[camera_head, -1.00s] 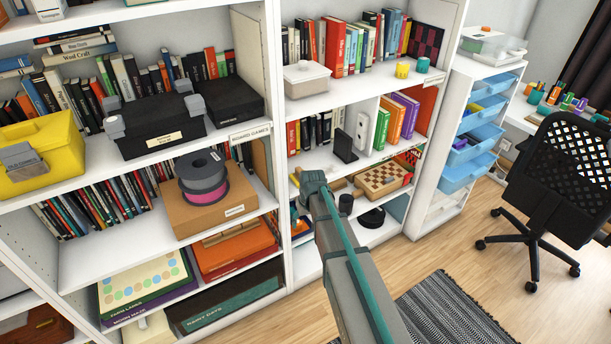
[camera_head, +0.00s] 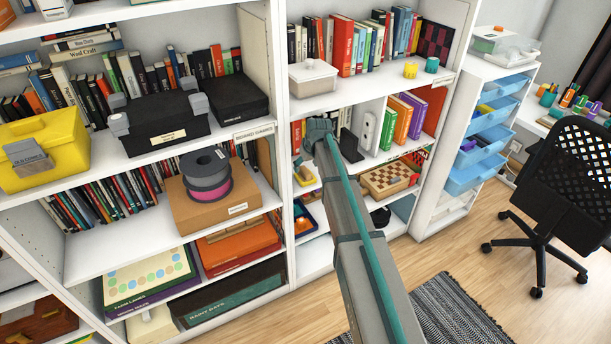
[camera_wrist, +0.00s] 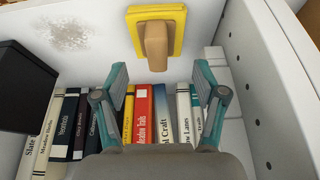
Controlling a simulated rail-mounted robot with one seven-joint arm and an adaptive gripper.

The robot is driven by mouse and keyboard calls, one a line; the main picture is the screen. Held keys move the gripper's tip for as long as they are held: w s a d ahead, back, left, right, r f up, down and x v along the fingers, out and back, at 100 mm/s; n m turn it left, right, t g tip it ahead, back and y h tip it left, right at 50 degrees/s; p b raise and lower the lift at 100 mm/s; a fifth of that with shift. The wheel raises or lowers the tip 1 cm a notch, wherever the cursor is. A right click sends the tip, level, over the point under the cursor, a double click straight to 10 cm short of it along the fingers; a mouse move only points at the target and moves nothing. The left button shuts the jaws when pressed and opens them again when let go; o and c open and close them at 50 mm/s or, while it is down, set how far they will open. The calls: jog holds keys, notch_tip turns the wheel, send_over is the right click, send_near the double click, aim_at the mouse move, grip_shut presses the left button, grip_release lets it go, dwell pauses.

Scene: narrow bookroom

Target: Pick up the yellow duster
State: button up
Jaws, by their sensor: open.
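The yellow duster (camera_wrist: 180,40), a flat yellow pad with a tan block handle (camera_wrist: 155,45), lies on a white shelf in the upper middle of the wrist view. My gripper (camera_wrist: 160,78) is open and empty, its two teal fingers apart. The duster appears beyond the fingertips, roughly centred between them, and I see no contact. In the head view the duster (camera_head: 305,178) shows small at the left end of the middle shelf, just below the end of my arm.
A row of upright books (camera_wrist: 140,115) shows behind and between the fingers. A white side panel (camera_wrist: 270,70) stands close on the right in the wrist view, and a black object (camera_wrist: 22,85) on the left. A grey smudge (camera_wrist: 70,34) marks the shelf beside the duster.

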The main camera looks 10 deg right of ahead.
aim_at(305, 170)
jog(key=shift+p+x, duration=0.8)
jog(key=shift+x, duration=2.1)
jog(key=shift+d, duration=0.15)
jog(key=shift+c, duration=0.2)
jog(key=c, duration=0.9)
jog(key=shift+r, duration=0.15)
